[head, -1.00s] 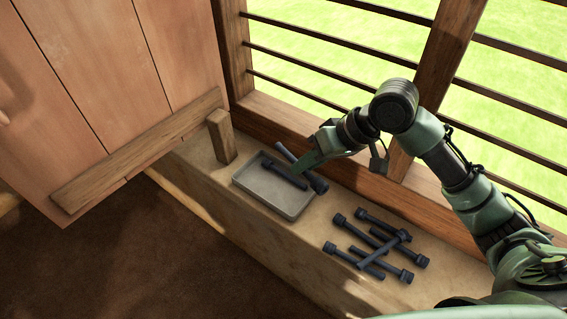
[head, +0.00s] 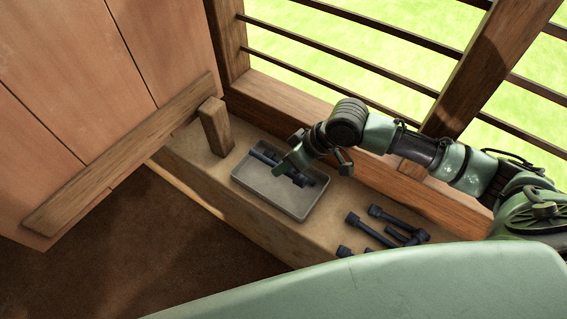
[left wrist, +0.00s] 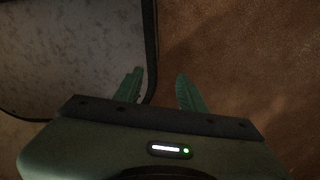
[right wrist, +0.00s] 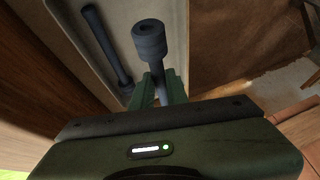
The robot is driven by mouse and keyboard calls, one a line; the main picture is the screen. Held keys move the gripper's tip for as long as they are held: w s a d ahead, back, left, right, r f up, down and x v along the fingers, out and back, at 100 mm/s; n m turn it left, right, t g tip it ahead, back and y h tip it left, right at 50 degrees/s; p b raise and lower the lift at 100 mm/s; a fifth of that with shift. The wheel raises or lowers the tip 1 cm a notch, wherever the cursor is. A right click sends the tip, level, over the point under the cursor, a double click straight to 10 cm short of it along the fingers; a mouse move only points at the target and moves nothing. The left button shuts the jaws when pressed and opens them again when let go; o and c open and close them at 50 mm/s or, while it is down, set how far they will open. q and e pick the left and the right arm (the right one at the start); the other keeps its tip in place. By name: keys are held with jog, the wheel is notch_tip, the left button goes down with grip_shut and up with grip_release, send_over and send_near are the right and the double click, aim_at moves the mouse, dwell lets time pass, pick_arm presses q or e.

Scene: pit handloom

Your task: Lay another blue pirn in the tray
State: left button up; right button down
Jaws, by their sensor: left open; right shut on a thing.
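The grey tray (head: 262,195) sits on the ledge below the window. My right gripper (head: 287,168) is over the tray, shut on a dark blue pirn. In the right wrist view the held pirn (right wrist: 149,42) sticks out between the fingers, its hollow end toward the camera. Another dark blue pirn (right wrist: 104,45) lies in the tray beside it. I cannot tell whether the held pirn touches the tray floor. Several loose pirns (head: 373,229) lie on the ledge right of the tray, partly hidden by my own green body. My left gripper (left wrist: 160,88) is open and empty, outside the head view.
A wooden post (head: 215,127) stands on the ledge just left of the tray, by a plank wall (head: 70,80). The barred window frame (head: 290,105) rises behind the tray. The dark floor (head: 150,240) in front is clear.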

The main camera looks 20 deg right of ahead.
notch_tip(320, 180, down, 2)
jog(key=shift+f+b, duration=0.1)
jog(key=shift+b, duration=0.7)
jog(key=shift+f+b, duration=0.7)
jog(key=shift+b, duration=0.15)
jog(key=shift+f, duration=1.2)
pick_arm(q)
jog(key=f, duration=0.1)
jog(key=w+f, duration=0.1)
jog(key=a+f, duration=0.1)
jog(key=shift+w+f, duration=0.25)
jog(key=shift+f, duration=0.05)
jog(key=shift+w+d, duration=0.1)
jog(key=shift+w, duration=0.1)
pick_arm(e)
jog(key=c, duration=1.3)
grip_release()
pick_arm(q)
jog(key=shift+w, duration=0.1)
